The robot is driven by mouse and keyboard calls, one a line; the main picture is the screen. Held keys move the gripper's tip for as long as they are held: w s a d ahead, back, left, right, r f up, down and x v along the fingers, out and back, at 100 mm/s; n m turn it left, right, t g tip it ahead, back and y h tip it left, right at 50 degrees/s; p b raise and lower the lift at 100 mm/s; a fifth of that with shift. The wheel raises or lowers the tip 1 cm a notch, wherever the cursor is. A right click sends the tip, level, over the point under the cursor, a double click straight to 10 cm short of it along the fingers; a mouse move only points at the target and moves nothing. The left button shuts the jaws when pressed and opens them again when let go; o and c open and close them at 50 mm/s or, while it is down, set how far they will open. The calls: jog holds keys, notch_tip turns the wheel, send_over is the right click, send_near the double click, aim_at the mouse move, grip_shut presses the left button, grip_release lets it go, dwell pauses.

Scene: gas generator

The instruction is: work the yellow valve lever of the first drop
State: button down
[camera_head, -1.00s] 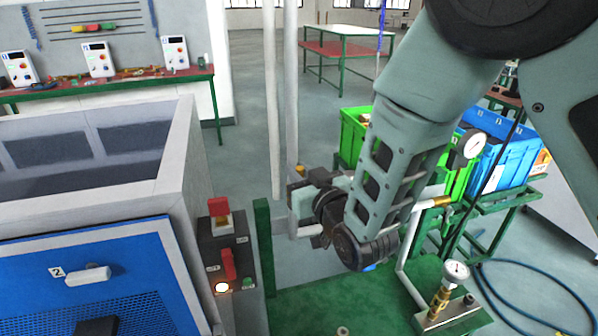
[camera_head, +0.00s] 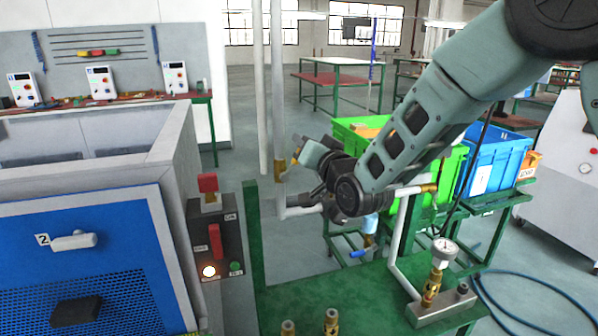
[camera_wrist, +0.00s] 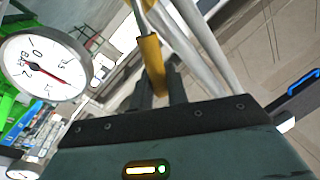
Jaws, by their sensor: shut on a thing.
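The yellow valve lever (camera_wrist: 151,66) stands between the two fingers of my gripper (camera_wrist: 161,88) in the wrist view. The fingers are shut on it, near its lower end in that picture. My gripper and wrist hide most of the valve in the head view.
A pressure gauge (camera_wrist: 42,68) is close on the left in the wrist view. A control box (camera_head: 215,245) and blue-fronted machine (camera_head: 75,265) are at left. Green (camera_head: 425,200) and blue (camera_head: 495,165) crates stand behind my arm.

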jog(key=d+f+m+t+h+b, duration=0.1)
jog(key=d+f+m+b, duration=0.1)
jog(key=f+m+b, duration=0.2)
jog(key=w+d+f+m+t+h+b, duration=0.1)
jog(key=f+m+b, duration=0.3)
jog(key=m+b, duration=0.6)
jog(key=d+b, duration=0.1)
jog(key=b, duration=0.4)
jog(key=shift+w+d+f+h, duration=0.15)
jog(key=shift+d+h, duration=0.15)
jog(key=shift+h, duration=0.1)
jog(key=c, duration=1.4)
grip_release()
jog(key=shift+c, duration=0.2)
jog(key=b+v, duration=0.1)
jog(key=v, duration=1.6)
jog(key=shift+s+f+b, duration=0.2)
jog(key=shift+b, duration=0.1)
